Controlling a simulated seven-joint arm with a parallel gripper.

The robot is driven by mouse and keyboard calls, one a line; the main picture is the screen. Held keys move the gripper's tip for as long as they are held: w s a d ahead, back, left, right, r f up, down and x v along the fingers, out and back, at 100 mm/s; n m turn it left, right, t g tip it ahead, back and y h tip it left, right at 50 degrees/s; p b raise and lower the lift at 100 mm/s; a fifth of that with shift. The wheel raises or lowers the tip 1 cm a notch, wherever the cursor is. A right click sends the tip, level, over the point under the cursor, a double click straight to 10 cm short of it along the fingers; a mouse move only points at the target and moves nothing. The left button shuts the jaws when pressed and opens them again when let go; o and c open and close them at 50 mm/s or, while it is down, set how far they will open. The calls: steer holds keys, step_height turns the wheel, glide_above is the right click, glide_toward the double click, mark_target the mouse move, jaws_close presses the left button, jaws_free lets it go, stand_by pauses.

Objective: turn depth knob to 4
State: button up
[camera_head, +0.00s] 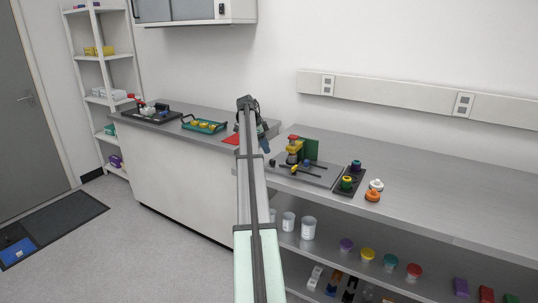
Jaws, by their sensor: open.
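A small instrument (294,151) with red, yellow and green parts stands on a flat grey base (318,178) on the bench. I cannot tell which part is the depth knob, and no scale or number is readable. My gripper (265,147) is open, small in view at the end of my arm, left of the instrument and apart from it. My arm hides part of the bench.
White (376,184) and orange (372,196) round pieces sit right of the plate. Cups (308,228) stand on the shelf below. The bench's right side is clear.

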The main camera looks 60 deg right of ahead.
steer(key=v, duration=0.6)
steer(key=shift+r, duration=0.15)
stand_by(0.3)
